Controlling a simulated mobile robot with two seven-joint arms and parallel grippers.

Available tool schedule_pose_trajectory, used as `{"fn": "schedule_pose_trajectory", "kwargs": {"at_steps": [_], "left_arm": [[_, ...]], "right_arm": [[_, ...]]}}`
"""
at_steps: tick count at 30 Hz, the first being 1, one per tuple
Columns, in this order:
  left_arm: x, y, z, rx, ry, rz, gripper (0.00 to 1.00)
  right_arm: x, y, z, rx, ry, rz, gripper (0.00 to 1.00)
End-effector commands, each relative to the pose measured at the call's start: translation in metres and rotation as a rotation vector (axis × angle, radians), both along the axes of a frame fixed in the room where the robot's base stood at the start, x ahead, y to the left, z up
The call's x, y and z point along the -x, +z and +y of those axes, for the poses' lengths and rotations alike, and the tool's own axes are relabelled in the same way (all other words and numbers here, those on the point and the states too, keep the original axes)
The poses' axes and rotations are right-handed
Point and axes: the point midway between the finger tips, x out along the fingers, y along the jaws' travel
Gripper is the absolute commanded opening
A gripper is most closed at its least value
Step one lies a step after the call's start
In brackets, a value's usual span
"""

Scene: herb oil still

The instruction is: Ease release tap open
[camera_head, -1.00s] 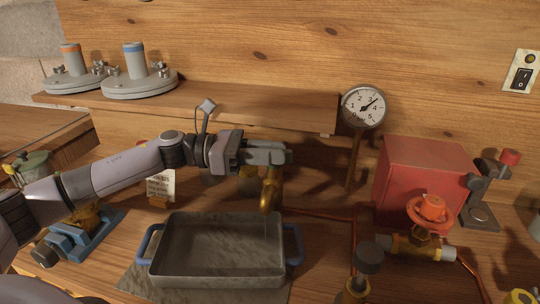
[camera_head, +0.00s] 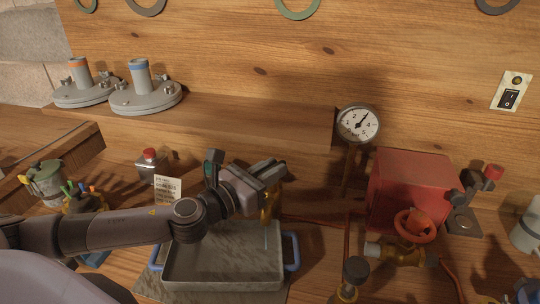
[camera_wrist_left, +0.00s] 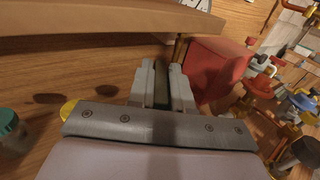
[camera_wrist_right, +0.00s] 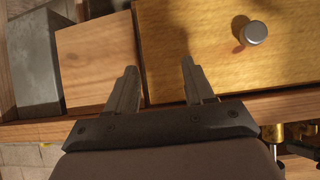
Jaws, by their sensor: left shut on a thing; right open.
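The release tap is a brass tap (camera_head: 268,206) above the far edge of the grey metal tray (camera_head: 168,272). My left gripper (camera_head: 272,176) lies over the tap and hides its top. Its jaws point to the upper right. In the left wrist view my left gripper (camera_wrist_left: 163,85) is shut on a dark narrow bar (camera_wrist_left: 161,92), which appears to be the tap's lever. My right gripper (camera_wrist_right: 160,78) is open and empty in the right wrist view, over wooden boards. It is not in the head view.
A pressure gauge (camera_head: 358,123) stands behind, right of the tap. A red box (camera_head: 410,185) and a brass valve with a red handwheel (camera_head: 415,224) are at the right. A wooden shelf (camera_head: 250,118) runs behind my left gripper. A note card (camera_head: 167,188) stands left.

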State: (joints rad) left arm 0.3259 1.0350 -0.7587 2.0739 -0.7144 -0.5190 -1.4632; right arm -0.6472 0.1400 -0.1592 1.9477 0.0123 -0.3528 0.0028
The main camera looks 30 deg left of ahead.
Motion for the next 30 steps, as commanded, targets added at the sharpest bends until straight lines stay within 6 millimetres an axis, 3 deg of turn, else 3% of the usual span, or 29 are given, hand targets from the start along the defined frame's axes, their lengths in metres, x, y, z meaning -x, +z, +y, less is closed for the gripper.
{"fn": "schedule_pose_trajectory", "kwargs": {"at_steps": [3,12,28,29,30], "left_arm": [[0.0005,0.0027,-0.0023,0.004,0.067,0.000,0.00],[0.0001,0.0006,-0.0016,0.002,0.175,-0.001,0.00],[-0.0003,-0.0002,-0.0010,-0.001,0.196,-0.002,0.00],[-0.0003,-0.0002,-0.0010,-0.001,0.196,-0.002,0.26],[-0.0003,-0.0002,-0.0010,-0.001,0.196,-0.002,0.39]], "right_arm": [[0.0004,0.0100,-0.0003,0.000,0.000,0.001,0.53],[0.0008,0.0155,-0.0004,0.000,0.000,0.002,0.53],[0.0010,0.0162,-0.0002,0.000,0.000,0.002,0.53],[0.0010,0.0162,-0.0002,0.000,0.000,0.002,0.53],[0.0010,0.0162,-0.0001,0.000,0.000,0.002,0.53]]}}
